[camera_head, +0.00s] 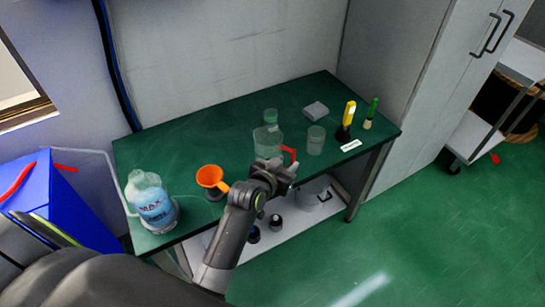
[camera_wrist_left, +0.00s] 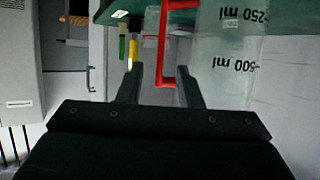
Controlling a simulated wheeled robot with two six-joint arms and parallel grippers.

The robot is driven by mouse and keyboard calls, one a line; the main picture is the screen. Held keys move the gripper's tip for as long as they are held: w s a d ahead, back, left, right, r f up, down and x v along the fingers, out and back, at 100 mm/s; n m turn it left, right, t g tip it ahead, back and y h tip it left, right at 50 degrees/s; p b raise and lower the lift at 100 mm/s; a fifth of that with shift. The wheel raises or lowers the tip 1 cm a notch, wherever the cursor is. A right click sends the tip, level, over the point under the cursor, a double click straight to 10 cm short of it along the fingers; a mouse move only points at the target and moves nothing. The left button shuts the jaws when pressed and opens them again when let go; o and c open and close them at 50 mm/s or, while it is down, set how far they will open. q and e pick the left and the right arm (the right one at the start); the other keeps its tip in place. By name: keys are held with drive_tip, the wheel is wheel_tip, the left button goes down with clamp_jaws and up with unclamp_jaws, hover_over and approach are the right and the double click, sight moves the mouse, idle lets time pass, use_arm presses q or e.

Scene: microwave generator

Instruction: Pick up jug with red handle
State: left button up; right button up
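The clear jug (camera_head: 267,142) stands on the green table, its red handle (camera_head: 290,154) pointing right. In the left wrist view the jug (camera_wrist_left: 228,60) appears upside down with volume marks, and its red handle (camera_wrist_left: 166,45) lies ahead, between the fingertips as seen there. My left gripper (camera_head: 277,172) is at the table's front edge, just in front of the jug and handle. In the left wrist view its fingers (camera_wrist_left: 159,75) are apart, with nothing clamped. I cannot tell whether the handle is fully between them. My right gripper is not in view.
On the table (camera_head: 190,140) are an orange funnel (camera_head: 211,178), a blue-labelled bottle (camera_head: 150,200), a clear beaker (camera_head: 316,140), a grey box (camera_head: 316,110), a yellow tool (camera_head: 348,114) and a green-topped item (camera_head: 371,112). A tall cabinet (camera_head: 425,80) stands at right.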

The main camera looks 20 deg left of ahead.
sight(293, 156)
use_arm(q)
drive_tip(key=shift+r+p+x, duration=0.1)
drive_tip(key=shift+p+x, duration=0.15)
drive_tip(key=shift+x, duration=1)
drive_tip(key=shift+r+p+x, duration=0.15)
drive_tip(key=shift+p+x, duration=0.05)
drive_tip(key=shift+x, duration=1.05)
drive_tip(key=shift+w, duration=0.15)
drive_tip(key=shift+c, duration=0.3)
clamp_jaws()
